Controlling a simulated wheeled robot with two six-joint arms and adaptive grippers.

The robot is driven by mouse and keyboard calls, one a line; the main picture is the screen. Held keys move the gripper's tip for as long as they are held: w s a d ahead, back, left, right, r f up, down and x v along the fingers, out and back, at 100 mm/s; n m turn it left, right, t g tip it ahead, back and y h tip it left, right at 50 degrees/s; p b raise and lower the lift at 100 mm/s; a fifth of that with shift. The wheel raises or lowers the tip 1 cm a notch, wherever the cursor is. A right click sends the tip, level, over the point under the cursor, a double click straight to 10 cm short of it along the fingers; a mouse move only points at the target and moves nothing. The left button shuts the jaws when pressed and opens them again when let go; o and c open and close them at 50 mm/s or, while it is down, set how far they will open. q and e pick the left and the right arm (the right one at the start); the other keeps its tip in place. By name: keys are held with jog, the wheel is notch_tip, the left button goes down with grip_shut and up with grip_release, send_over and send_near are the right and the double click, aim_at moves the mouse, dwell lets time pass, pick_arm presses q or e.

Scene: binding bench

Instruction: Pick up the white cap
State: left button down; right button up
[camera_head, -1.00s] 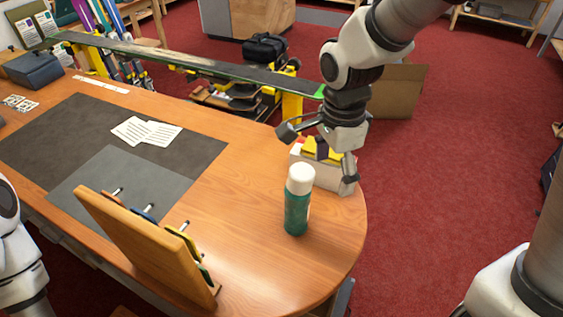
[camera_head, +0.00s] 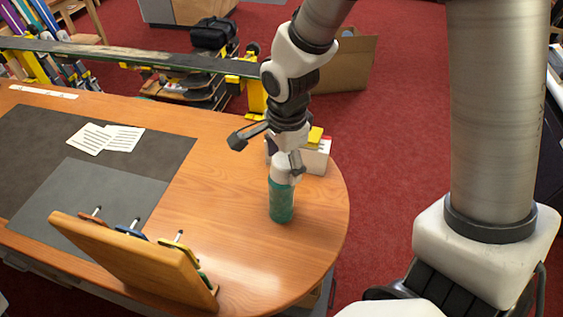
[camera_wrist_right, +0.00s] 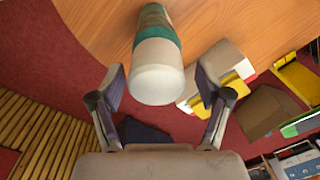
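The white cap (camera_head: 280,174) sits on top of an upright green bottle (camera_head: 281,204) near the rounded end of the wooden table. My right gripper (camera_head: 268,156) is just above and behind the bottle in the head view, partly covering the cap. In the right wrist view the white cap (camera_wrist_right: 156,74) points toward the camera, between the two spread fingers of the right gripper (camera_wrist_right: 161,84). The gripper is open, with visible gaps between fingers and cap. My left gripper is out of view.
A light box with yellow items (camera_head: 316,154) stands close behind the bottle. A wooden board with clamps (camera_head: 130,258) leans at the front left. Papers (camera_head: 105,138) lie on the dark mat (camera_head: 40,145). The table right of the mats is mostly bare.

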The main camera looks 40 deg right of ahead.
aim_at(284, 158)
jog(key=shift+s+d+r, duration=0.1)
jog(key=shift+s+d, duration=0.2)
jog(key=shift+s, duration=0.1)
jog(key=c, duration=0.5)
jog(key=shift+w+a, duration=0.2)
jog(key=shift+w, duration=0.05)
jog(key=shift+r, duration=0.15)
notch_tip(284, 158, up, 7)
jog(key=shift+d+b, duration=0.15)
jog(key=shift+b, duration=0.5)
jog(key=r+p, duration=0.1)
jog(key=p, duration=0.2)
jog(key=r+p, duration=0.1)
jog(key=p, duration=0.2)
jog(key=r+h+p, duration=0.1)
jog(key=p, duration=0.2)
jog(key=shift+w+a+r+g, duration=0.2)
jog(key=shift+a+g, duration=0.15)
jog(key=shift+g, duration=0.05)
jog(key=shift+a+f, duration=0.1)
jog(key=shift+f, duration=0.65)
notch_tip(284, 158, down, 4)
jog(key=shift+r+b, duration=0.1)
jog(key=shift+b, duration=0.45)
jog(key=shift+f, duration=0.45)
